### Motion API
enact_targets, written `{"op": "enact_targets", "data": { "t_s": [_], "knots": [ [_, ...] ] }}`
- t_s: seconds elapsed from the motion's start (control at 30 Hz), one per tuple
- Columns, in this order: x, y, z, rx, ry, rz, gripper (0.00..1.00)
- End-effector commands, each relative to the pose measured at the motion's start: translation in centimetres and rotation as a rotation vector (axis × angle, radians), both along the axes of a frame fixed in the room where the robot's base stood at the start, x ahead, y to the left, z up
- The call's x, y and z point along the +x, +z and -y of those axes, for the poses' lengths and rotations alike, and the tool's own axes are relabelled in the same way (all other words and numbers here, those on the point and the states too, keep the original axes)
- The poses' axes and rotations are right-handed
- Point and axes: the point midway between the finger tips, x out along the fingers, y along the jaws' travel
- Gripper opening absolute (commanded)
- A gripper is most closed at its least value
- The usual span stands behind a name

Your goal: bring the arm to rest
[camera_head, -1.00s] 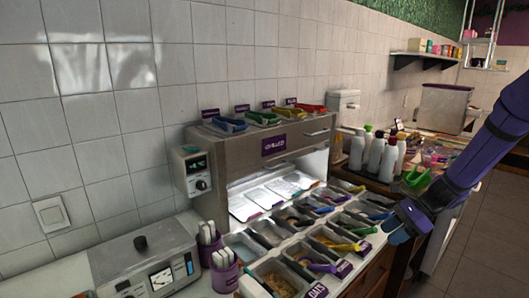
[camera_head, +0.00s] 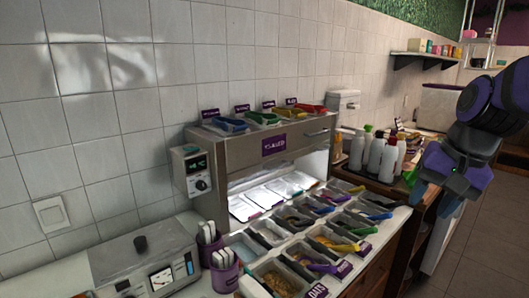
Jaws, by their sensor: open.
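My gripper (camera_head: 428,198) is at the right of the head view, at the end of my purple and black arm. It hangs pointing down, just right of the counter's right part and in front of the bottles. Its jaws look apart and I see nothing held between them.
Topping bins (camera_head: 272,279) with coloured scoops fill the counter below a metal display case (camera_head: 262,146). Several white bottles (camera_head: 375,155) stand behind my gripper. Purple cups (camera_head: 224,278) and a machine (camera_head: 145,262) are at left. Floor (camera_head: 490,230) at right is clear.

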Motion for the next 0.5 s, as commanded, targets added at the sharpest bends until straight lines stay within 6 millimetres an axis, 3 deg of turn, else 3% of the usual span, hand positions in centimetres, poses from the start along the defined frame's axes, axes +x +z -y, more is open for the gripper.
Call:
{"op": "enact_targets", "data": {
  "t_s": [0.23,0.5],
  "knots": [
    [-5.4,2.9,-0.1,-0.155,0.21,0.156,0.43],
    [-10.0,4.3,0.5,-0.296,0.387,0.286,0.43]
  ]
}}
